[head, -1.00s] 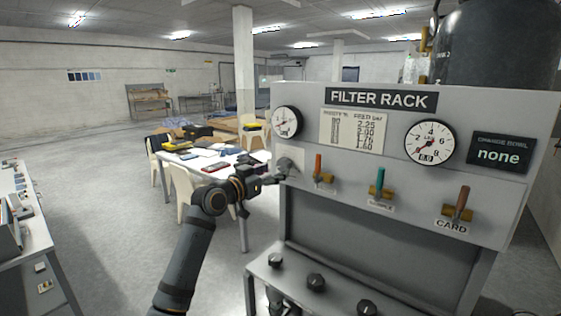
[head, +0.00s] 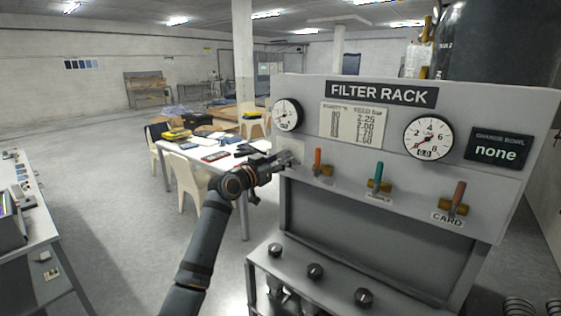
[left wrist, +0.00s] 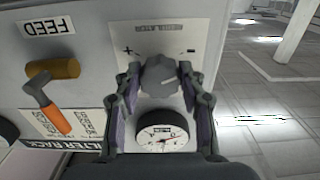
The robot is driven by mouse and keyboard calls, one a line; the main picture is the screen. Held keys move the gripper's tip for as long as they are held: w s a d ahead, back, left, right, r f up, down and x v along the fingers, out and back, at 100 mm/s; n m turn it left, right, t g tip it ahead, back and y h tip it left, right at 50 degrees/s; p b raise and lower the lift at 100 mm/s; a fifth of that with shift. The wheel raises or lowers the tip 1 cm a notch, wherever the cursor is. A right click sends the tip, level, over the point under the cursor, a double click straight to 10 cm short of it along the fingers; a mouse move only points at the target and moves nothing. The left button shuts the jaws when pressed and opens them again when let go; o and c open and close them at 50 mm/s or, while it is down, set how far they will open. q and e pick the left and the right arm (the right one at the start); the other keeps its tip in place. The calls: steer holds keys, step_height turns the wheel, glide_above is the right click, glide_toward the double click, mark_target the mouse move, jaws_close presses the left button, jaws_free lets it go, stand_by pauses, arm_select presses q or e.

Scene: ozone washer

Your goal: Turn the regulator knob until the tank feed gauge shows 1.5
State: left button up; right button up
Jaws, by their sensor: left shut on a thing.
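The grey regulator knob (left wrist: 158,74) sits on a pale plate marked plus and minus at the panel's left end. My left gripper (head: 288,160) is shut on the knob; in the left wrist view its fingers (left wrist: 160,82) flank the knob on both sides. A round white gauge (head: 287,115) is just above the knob and shows in the left wrist view too (left wrist: 162,136); its needle is too small to read surely. A larger gauge (head: 428,139) at the right shows 0.0 in its window. I cannot read which is the tank feed gauge. My right gripper is not in view.
Orange (head: 318,160), green (head: 378,177) and brown (head: 459,197) lever handles stand along the panel, the orange one closest to my gripper. A chart (head: 352,124) hangs between the gauges. Black knobs (head: 315,271) line the lower shelf. A white table (head: 205,160) stands behind my arm.

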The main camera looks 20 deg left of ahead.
arm_select(q)
steer(key=shift+f+m+b, duration=0.2)
steer(key=shift+m+b, duration=0.2)
steer(key=shift+b, duration=0.4)
steer(key=m+b, duration=0.4)
steer(key=b, duration=0.2)
steer(key=shift+a+m, duration=0.1)
steer(key=shift+m, duration=0.3)
steer(key=m+b, duration=0.2)
steer(key=m, duration=0.1)
steer(key=shift+w+r+m+b, duration=0.15)
steer(key=shift+m+b, duration=0.95)
steer(key=shift+m, duration=1.1)
steer(key=shift+r, duration=0.1)
steer(key=o, duration=1.1)
steer(key=shift+o, duration=0.2)
steer(key=shift+a, duration=0.1)
